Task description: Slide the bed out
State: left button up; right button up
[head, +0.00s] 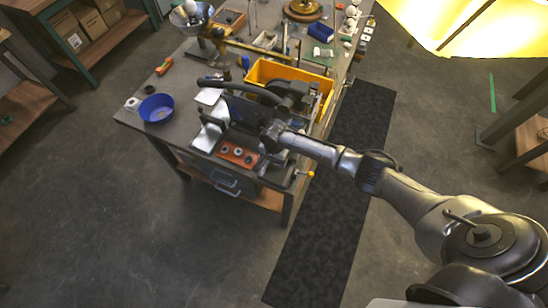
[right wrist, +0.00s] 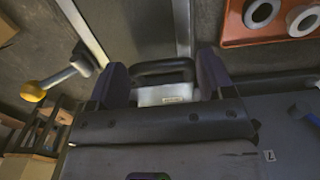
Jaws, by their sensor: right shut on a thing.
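My right gripper (head: 272,138) is at the front end of the workbench, mostly hidden by its own wrist in the head view. In the right wrist view its two dark fingers (right wrist: 165,80) stand either side of a black loop handle (right wrist: 164,64) and are shut on it. A pale metal block (right wrist: 165,94) shows just inside the handle. Which part is the bed is not clear; the arm hides much of the machine there. A lever with a yellow knob (right wrist: 34,91) is to the left of the fingers. My left gripper is not in view.
An orange tray (head: 238,153) with grey rings lies beside the gripper. A blue bowl (head: 157,108) is on the bench's left, and a yellow bin (head: 262,74) is behind the arm. The floor in front of the bench is clear, with a dark mat (head: 335,200) along its right side.

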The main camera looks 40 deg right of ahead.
jog(key=shift+r, duration=0.1)
jog(key=shift+c, duration=0.4)
jog(key=a+p, duration=0.1)
jog(key=p, duration=0.1)
jog(key=s+a+p, duration=0.1)
jog(key=a, duration=0.1)
jog(key=s+a+r+p, duration=0.1)
jog(key=p, duration=0.1)
jog(key=shift+a+p, duration=0.3)
jog(key=s+a+f+p, duration=0.1)
jog(key=s+a+p, duration=0.3)
jog(key=a, duration=0.6)
jog(key=shift+s+a+p, duration=0.2)
jog(key=shift+s+p, duration=0.05)
jog(key=shift+p, duration=0.9)
jog(key=o, duration=0.9)
jog(key=shift+o, duration=0.7)
jog(key=shift+a, duration=0.2)
jog(key=shift+d, duration=0.15)
